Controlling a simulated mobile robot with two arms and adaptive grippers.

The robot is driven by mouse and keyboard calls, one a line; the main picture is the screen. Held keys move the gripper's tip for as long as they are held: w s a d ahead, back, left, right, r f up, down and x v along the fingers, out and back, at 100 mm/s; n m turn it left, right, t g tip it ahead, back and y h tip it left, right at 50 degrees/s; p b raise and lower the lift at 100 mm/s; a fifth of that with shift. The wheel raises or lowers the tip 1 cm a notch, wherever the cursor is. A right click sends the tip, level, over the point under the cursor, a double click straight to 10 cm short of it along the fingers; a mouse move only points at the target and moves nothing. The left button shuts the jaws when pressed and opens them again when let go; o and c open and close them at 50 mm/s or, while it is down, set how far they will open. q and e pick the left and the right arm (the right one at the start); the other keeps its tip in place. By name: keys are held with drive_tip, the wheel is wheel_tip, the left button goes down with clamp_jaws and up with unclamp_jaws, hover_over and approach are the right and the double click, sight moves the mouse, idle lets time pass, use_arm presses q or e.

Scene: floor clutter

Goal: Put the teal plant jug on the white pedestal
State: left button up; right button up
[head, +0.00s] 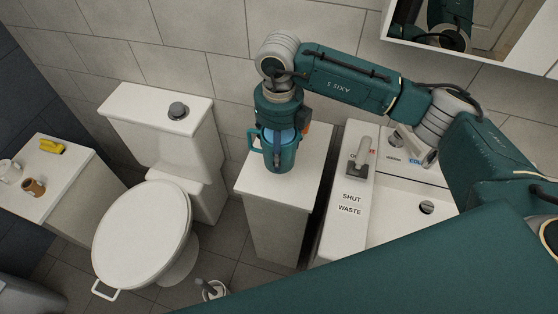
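The teal plant jug (283,159) is upright over the top of the white pedestal (278,218), with its handle toward the left. I cannot tell whether its base touches the top. My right gripper (284,122) comes down from above at the jug's rim. Its fingertips are largely hidden at the jug, so I cannot tell whether they are shut on it. A light blue patch shows at the jug's mouth. My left gripper is not in view.
A toilet (143,235) stands left of the pedestal. A white sink unit (345,225) with a grey tap (360,160) is close on the right. A far-left cabinet (62,197) holds a yellow item (52,147), a brown cup (34,187) and a white mug (9,171). A toilet brush holder (214,291) stands on the floor.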

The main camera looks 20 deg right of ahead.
wheel_tip(320, 180, down, 4)
drive_tip(key=shift+r, duration=0.2)
wheel_tip(320, 180, down, 4)
drive_tip(key=shift+r+p, duration=0.1)
drive_tip(key=shift+p, duration=0.65)
drive_tip(key=shift+f, duration=0.4)
drive_tip(key=shift+f, duration=0.1)
drive_tip(key=o, duration=1.9)
